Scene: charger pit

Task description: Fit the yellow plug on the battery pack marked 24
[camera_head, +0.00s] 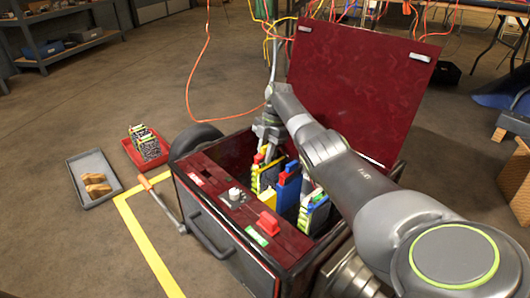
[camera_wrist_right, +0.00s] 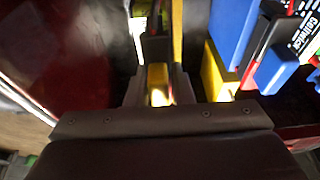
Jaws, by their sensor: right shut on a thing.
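My right gripper (camera_head: 268,150) reaches down into the open dark red box (camera_head: 215,195). In the right wrist view its fingers (camera_wrist_right: 158,86) are shut on a yellow plug (camera_wrist_right: 158,74), with a dark part beyond it. Battery packs stand in the box: a blue pack with red (camera_head: 288,183) in the middle, and a pack with yellow-green parts (camera_head: 314,212) at the right. In the right wrist view, blue packs (camera_wrist_right: 233,28) and a yellow block (camera_wrist_right: 217,75) stand right of the fingers. I cannot read the number 24 on any pack. My left gripper is out of view.
The box's lid (camera_head: 355,85) stands open behind the arm. The front panel carries a red switch (camera_head: 268,223) and a white knob (camera_head: 234,194). A red bin of packs (camera_head: 147,147) and a grey tray (camera_head: 76,163) lie on the floor at left. Orange cables hang behind.

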